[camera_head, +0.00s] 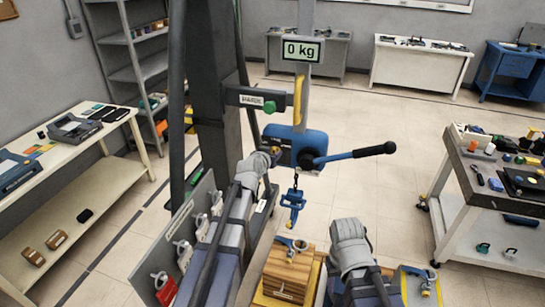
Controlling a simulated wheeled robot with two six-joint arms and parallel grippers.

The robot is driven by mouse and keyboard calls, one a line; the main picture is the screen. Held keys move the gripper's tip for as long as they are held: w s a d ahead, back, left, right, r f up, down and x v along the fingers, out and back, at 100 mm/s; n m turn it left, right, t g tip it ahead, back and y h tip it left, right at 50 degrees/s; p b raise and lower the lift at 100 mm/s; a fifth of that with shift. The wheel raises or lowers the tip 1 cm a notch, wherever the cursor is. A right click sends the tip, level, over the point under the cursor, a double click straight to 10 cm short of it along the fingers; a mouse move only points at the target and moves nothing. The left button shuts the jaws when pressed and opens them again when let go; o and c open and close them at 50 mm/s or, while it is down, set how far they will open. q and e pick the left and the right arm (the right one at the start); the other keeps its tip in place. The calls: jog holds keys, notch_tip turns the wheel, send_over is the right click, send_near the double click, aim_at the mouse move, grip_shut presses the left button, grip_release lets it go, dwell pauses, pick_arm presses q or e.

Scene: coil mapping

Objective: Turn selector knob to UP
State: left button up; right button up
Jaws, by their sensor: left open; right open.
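A blue hoist body (310,147) hangs on the grey post, with a dark round hub (307,159) and a blue lever with a black grip (374,149) pointing right. I cannot make out a selector knob or an UP mark on it. A green knob (270,107) sits on a dark labelled arm above. My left gripper (272,156) is at the hoist's lower left side, close to it; whether it touches is unclear. It is open, its fingertips small and partly hidden. My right gripper (347,228) is open, low at centre right, apart from the hoist; its fingers are hardly visible.
A chain with a blue hook (293,200) hangs under the hoist, above a wooden block (287,271) with a ring on top. A display (303,50) reads 0 kg. A rack of tags (190,235) stands left. A cart (490,190) stands right; floor between is clear.

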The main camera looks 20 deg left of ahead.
pick_arm(q)
jog(key=shift+w+f, duration=0.15)
jog(key=shift+w, duration=0.2)
jog(key=shift+c, duration=0.2)
grip_shut()
